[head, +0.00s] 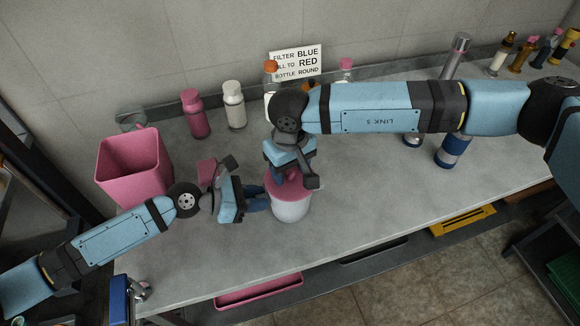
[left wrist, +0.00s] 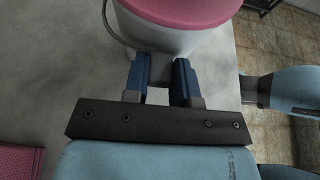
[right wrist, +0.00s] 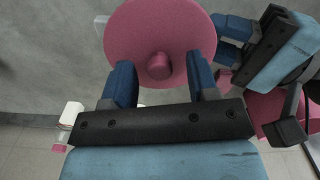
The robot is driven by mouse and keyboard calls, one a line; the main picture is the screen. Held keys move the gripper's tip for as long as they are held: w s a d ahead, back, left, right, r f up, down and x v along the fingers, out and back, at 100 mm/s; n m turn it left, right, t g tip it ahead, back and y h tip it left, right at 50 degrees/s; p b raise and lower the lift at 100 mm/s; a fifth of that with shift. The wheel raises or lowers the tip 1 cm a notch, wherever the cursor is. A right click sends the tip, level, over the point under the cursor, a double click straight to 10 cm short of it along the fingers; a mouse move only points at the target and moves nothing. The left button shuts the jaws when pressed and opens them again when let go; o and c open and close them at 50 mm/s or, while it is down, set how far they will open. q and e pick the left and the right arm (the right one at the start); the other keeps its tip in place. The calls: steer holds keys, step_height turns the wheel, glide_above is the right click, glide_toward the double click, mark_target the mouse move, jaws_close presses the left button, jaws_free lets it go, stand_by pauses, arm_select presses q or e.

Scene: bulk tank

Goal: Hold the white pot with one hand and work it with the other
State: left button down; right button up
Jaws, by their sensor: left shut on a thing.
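The white pot (head: 290,210) with a pink lid (head: 299,195) stands upright on the grey counter near its front edge. My left gripper (head: 264,199) is at the pot's left side. In the left wrist view its blue fingers are shut on a grey grip piece (left wrist: 158,70) on the pot's wall (left wrist: 170,38). My right gripper (right wrist: 163,82) is above the lid, pointing down. In the right wrist view its fingers are spread wide with the lid's round pink knob (right wrist: 158,66) between them, and gaps show on both sides. In the head view the right gripper mostly hides the knob.
A pink bin (head: 124,180) stands left on the counter. A pink bottle (head: 195,118), a white bottle (head: 235,108) and a sign (head: 297,60) are at the back. A blue-banded canister (head: 452,152) stands right, under my right arm. Counter right of the pot is clear.

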steer(key=o, duration=0.5)
steer(key=shift+c, duration=0.2)
steer(key=shift+r, duration=0.15)
steer(key=shift+r, duration=3.35)
steer(key=shift+c, duration=0.4)
jaws_close()
steer(key=shift+f, duration=0.15)
